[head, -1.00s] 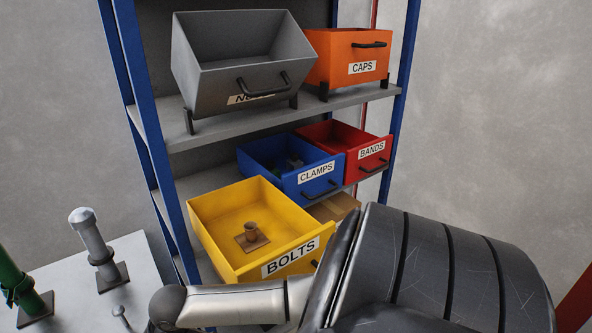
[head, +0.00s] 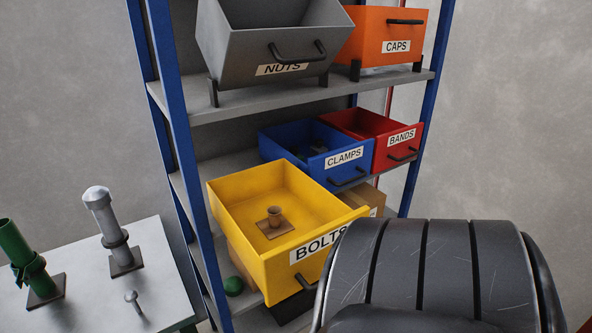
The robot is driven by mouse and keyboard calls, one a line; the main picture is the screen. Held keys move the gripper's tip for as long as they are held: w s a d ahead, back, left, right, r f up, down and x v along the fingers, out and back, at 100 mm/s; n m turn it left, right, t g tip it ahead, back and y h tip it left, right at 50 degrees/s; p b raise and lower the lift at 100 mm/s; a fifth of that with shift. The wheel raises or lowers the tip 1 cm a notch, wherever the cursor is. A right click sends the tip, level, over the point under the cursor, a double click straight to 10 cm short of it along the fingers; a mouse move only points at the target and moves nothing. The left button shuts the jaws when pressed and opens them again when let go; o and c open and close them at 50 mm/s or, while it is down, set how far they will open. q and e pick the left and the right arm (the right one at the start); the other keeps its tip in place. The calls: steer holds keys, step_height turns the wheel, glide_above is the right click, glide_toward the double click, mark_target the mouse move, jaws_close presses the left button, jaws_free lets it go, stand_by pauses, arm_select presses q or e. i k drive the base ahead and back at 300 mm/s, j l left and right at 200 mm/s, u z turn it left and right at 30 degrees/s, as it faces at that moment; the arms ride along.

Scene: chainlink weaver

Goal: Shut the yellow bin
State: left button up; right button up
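The yellow bin (head: 235,201), labelled BOLTS, is pulled out from a low shelf and tilted toward me, with its top open. A small brown piece with a square base (head: 275,222) stands inside it. Neither of my grippers shows in the head view.
A grey NUTS bin (head: 240,60) and an orange CAPS bin (head: 372,52) stand on the upper shelf. Blue CLAMPS (head: 335,175) and red BANDS (head: 385,150) bins sit below. A table (head: 75,305) with metal and green posts is at left. A green ball (head: 233,286) lies under the yellow bin.

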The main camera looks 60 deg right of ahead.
mark_target(286, 265)
steer(key=i+z, duration=0.15)
steer(key=z, duration=0.25)
steer(key=i+z, duration=0.1)
steer(key=z, duration=0.35)
